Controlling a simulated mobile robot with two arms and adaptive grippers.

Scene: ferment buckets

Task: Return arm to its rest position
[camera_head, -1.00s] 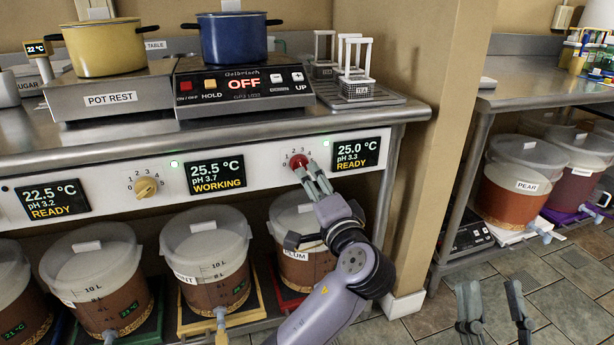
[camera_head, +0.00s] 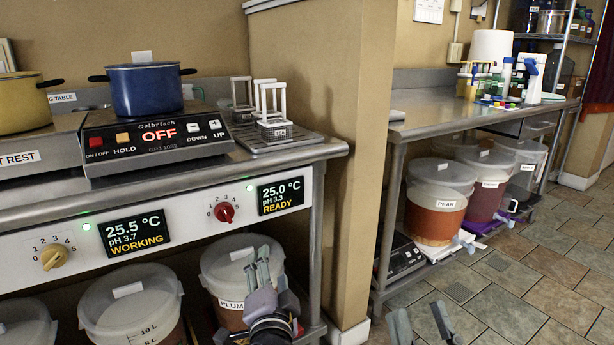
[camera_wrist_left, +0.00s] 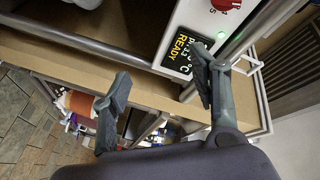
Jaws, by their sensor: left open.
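My left gripper (camera_head: 262,268) is in front of the PLUM bucket (camera_head: 228,262), below the control panel. It is apart from the red knob (camera_head: 224,212) and holds nothing. In the left wrist view its two fingers (camera_wrist_left: 160,95) are spread wide with nothing between them. The red knob also shows at the top edge of that view (camera_wrist_left: 224,4), beside the READY display (camera_wrist_left: 185,50). My right gripper (camera_head: 421,324) shows at the bottom edge of the head view, its fingers apart and empty.
The steel table (camera_head: 190,172) carries a blue pot (camera_head: 146,90) on a hot plate reading OFF and a rack of wire baskets (camera_head: 272,125). A wall post (camera_head: 335,150) divides it from another table (camera_head: 470,112) with the PEAR bucket (camera_head: 436,205) below. Tiled floor (camera_head: 530,280) is free at right.

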